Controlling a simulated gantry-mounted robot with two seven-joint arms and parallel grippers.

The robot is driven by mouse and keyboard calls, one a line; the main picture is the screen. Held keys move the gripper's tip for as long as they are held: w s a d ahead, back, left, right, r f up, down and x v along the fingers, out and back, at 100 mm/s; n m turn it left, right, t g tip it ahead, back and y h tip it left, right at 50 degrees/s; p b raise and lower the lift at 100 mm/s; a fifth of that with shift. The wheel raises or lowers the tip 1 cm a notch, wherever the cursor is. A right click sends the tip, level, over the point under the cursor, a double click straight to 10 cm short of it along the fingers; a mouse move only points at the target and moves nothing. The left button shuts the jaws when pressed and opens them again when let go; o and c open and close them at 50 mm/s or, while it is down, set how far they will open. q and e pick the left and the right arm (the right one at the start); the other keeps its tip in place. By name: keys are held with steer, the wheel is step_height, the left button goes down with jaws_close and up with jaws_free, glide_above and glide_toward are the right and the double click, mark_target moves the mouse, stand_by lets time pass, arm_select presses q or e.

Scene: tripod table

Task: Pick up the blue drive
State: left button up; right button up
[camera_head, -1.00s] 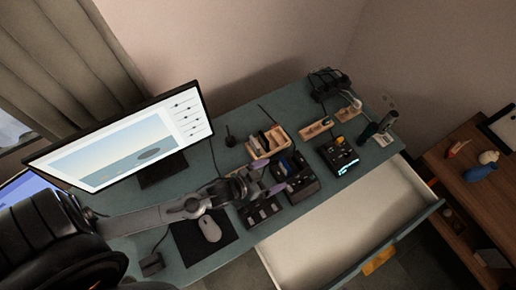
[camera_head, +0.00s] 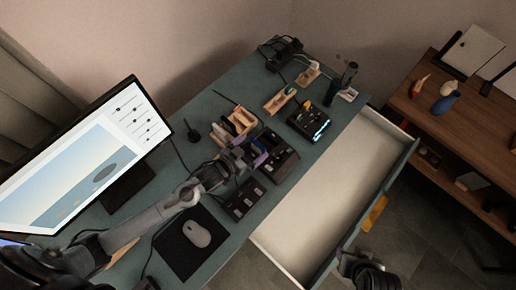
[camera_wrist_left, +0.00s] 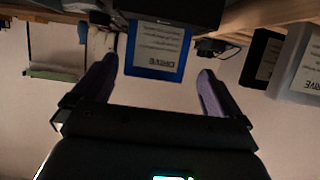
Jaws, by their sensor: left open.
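The blue drive (camera_wrist_left: 157,65) shows in the left wrist view, its pale label upside down, its upper part against a dark block. In the head view a bit of the blue drive (camera_head: 262,144) shows beside my left gripper, by the black dock. My left gripper (camera_head: 250,154) is open and empty, low over the desk. In the left wrist view its two purple fingers (camera_wrist_left: 156,85) are spread on either side of the blue drive, apart from it. A dark part, likely my right gripper (camera_head: 366,272), shows at the bottom edge; its fingers are unclear.
A white drive (camera_wrist_left: 300,68) and a black drive (camera_wrist_left: 263,58) stand at right in the wrist view. A wooden holder (camera_head: 240,121) and a black dock (camera_head: 279,163) crowd the gripper. The monitor (camera_head: 90,165) stands left; the open drawer (camera_head: 310,205) is empty.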

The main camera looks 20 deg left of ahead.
mark_target(256, 146)
arm_select(q)
steer(key=shift+d+x, duration=0.15)
steer(key=shift+x, duration=1.1)
steer(key=shift+d+x, duration=0.1)
steer(key=shift+x, duration=1.2)
steer(key=shift+s+r, duration=0.1)
steer(key=shift+r, duration=0.05)
steer(key=shift+c, duration=0.2)
steer(key=c, duration=1)
steer(key=shift+r, duration=0.1)
steer(key=shift+c, duration=0.2)
